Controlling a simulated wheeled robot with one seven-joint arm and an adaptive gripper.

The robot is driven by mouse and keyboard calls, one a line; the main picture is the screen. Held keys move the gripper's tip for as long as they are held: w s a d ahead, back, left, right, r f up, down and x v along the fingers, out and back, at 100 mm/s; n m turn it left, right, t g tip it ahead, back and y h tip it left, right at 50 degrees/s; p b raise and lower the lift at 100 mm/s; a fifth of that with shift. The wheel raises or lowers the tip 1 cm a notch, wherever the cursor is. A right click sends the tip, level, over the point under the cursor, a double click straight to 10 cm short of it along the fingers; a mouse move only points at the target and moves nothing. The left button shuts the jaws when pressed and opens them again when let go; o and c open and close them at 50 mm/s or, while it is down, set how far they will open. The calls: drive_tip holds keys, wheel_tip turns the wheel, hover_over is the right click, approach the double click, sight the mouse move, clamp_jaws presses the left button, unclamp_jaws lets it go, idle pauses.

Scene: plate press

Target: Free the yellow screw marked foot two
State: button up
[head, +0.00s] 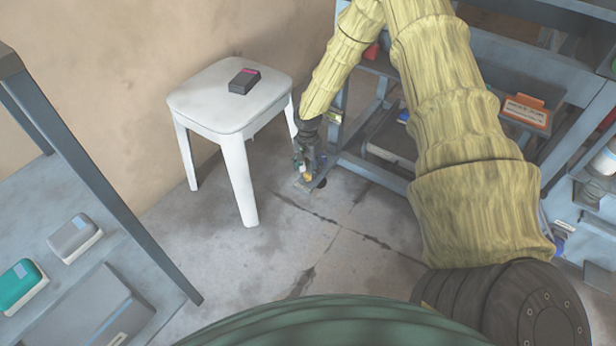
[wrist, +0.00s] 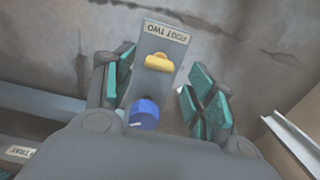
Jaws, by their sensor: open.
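The yellow screw (wrist: 158,62) sits on a grey foot plate (wrist: 148,85) near the floor, below a label (wrist: 168,32) reading FOOT TWO, upside down in the wrist view. A blue knob (wrist: 143,114) is on the same plate, nearer my wrist. My gripper (wrist: 162,85) is open, with teal finger pads on both sides of the plate and the screw between them; I cannot tell whether either pad touches. In the head view my gripper (head: 308,172) is low beside the bench leg, and the yellow screw (head: 308,177) is a tiny spot there.
A white stool (head: 215,100) with a dark box (head: 244,81) stands left of my gripper. The blue-grey bench frame (head: 375,172) stands close on the right, with an orange-labelled bin (head: 527,110). A grey shelf (head: 120,235) is at the left. Open floor (head: 310,235) lies in front.

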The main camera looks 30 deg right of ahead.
sight(308, 174)
drive_tip(key=shift+f+b, duration=0.55)
drive_tip(key=shift+f, duration=1.05)
drive_tip(key=shift+c, duration=0.4)
drive_tip(key=c, duration=0.9)
